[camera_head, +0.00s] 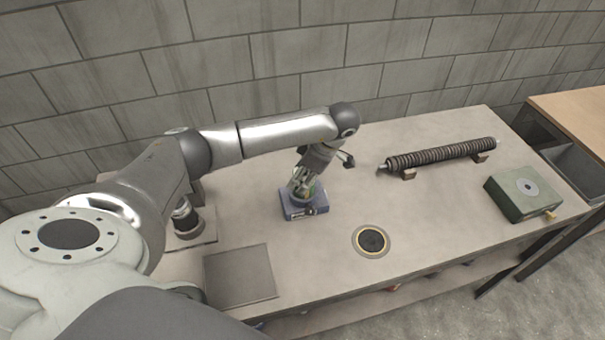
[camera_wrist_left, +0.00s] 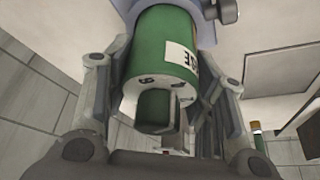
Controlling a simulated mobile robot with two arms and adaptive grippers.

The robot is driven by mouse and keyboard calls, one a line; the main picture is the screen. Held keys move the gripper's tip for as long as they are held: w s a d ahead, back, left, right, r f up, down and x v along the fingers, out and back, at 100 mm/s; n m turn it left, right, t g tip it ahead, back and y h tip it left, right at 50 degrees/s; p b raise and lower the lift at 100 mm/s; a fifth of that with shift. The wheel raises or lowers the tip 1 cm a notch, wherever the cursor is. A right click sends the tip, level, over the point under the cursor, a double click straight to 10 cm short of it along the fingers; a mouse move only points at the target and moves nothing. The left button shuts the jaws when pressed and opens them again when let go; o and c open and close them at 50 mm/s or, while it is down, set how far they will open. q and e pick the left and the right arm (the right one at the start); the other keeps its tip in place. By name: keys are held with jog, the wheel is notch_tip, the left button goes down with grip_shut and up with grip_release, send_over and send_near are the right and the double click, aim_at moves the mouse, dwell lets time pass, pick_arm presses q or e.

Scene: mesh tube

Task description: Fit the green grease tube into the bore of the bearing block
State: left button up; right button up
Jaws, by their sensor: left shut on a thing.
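The bearing block (camera_head: 306,211) is a small blue block on the middle of the bench. My left gripper (camera_head: 303,188) is right above it, reaching down over its top. In the left wrist view the gripper (camera_wrist_left: 160,105) is shut on the green grease tube (camera_wrist_left: 150,45), a green cylinder with a white label and a pale end face. The tube's far end meets the bluish block (camera_wrist_left: 205,22) at the top of that view. How deep the tube sits in the bore is hidden. In the head view the fingers mostly cover the tube. My right gripper is not in view.
A ribbed roller (camera_head: 440,154) lies on two small rests at the back right. A green box (camera_head: 523,193) stands at the right end. A round black disc (camera_head: 371,240) and a flat grey plate (camera_head: 240,275) lie near the front. A dark cylindrical device (camera_head: 187,218) stands left.

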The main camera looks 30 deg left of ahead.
pick_arm(q)
jog(key=o, duration=0.7)
jog(key=shift+f, duration=0.15)
jog(key=o, duration=0.5)
jog(key=shift+r, duration=0.3)
jog(key=b+v, duration=0.2)
jog(key=v, duration=0.2)
jog(key=shift+w+d+r, duration=0.15)
jog(key=shift+d+r, duration=0.05)
jog(key=shift+r, duration=0.05)
jog(key=shift+v, duration=3.6)
